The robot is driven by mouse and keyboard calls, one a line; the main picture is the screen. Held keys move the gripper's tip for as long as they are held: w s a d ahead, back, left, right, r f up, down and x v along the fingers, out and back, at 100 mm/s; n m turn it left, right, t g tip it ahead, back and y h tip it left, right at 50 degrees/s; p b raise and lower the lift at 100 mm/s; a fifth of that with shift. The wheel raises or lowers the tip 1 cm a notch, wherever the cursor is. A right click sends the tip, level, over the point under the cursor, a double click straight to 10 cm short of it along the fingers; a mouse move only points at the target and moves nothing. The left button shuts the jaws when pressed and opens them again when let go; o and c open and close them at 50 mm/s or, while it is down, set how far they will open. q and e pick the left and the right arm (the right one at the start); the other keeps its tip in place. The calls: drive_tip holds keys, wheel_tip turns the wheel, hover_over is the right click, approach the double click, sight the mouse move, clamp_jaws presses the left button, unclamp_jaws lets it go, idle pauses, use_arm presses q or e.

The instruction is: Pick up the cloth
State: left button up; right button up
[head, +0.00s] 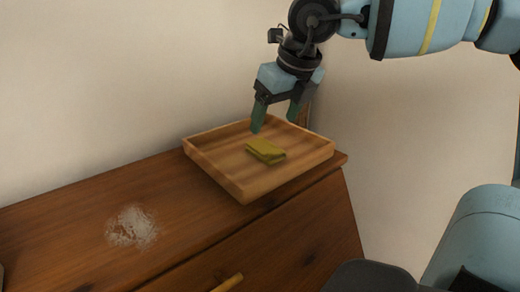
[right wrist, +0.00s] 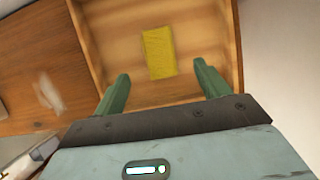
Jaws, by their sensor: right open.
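The cloth (head: 265,151) is a small, folded yellow-green piece lying flat in a shallow wooden tray (head: 216,169). It also shows in the right wrist view (right wrist: 159,53), ahead of the fingertips and roughly between their lines. My right gripper (head: 274,120) is above the tray, its green fingers pointing down, spread apart and empty. In the right wrist view the gripper (right wrist: 164,80) has clear space between its fingers, and the cloth is apart from both. My left gripper is not in view.
The tray stands at the right end of a wooden dresser (head: 70,215), close to the wall. A whitish powdery patch (head: 132,228) lies on the dresser top, left of the tray. A drawer handle (head: 228,283) shows on the front. The tray's raised rim surrounds the cloth.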

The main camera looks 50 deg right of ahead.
sight(266, 143)
drive_tip(key=shift+x, duration=1.25)
drive_tip(key=shift+p+x, duration=0.3)
drive_tip(key=shift+x, duration=2.25)
drive_tip(key=shift+s+a, duration=0.15)
drive_tip(key=shift+c, duration=0.4)
drive_tip(key=c, duration=1)
